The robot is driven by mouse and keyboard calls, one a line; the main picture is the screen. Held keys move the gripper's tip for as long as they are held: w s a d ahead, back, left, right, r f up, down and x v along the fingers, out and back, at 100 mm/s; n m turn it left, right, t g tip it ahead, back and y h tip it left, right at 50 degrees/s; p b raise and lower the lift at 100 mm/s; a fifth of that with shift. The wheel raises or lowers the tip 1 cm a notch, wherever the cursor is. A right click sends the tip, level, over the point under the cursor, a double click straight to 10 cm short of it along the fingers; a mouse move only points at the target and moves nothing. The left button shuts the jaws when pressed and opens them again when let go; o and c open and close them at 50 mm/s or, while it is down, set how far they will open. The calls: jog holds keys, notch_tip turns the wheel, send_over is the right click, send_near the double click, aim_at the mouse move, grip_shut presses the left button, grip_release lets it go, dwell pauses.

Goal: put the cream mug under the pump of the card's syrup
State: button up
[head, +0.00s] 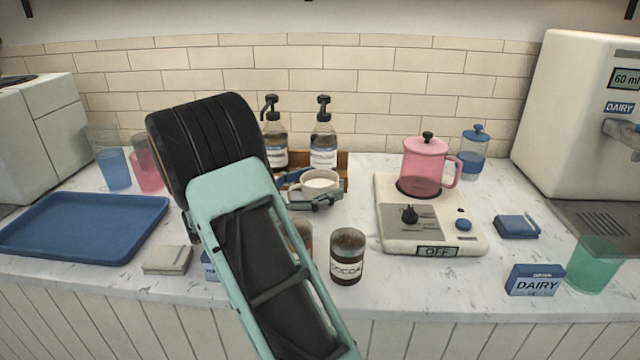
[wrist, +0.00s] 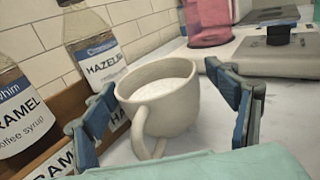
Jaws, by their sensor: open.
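The cream mug (head: 320,182) has a pale filling and stands upright in front of the syrup rack, near the right-hand bottle. In the wrist view the mug (wrist: 165,98) sits between the fingers of my open gripper (wrist: 165,88), its handle toward the camera. My gripper (head: 303,190) also shows in the head view. The caramel syrup bottle (head: 274,142) is on the left and the hazelnut bottle (head: 323,142) on the right, each with a black pump. A blue-and-white card (head: 210,267) is mostly hidden by my arm, its text unreadable.
The wooden rack (wrist: 65,108) is close beside my left finger. A DAIRY box (head: 535,281) and blue tray (head: 80,228) lie farther out.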

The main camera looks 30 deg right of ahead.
jog(key=shift+r, duration=0.8)
jog(key=a+p, duration=0.1)
jog(key=a, duration=1.1)
jog(key=shift+f, duration=0.15)
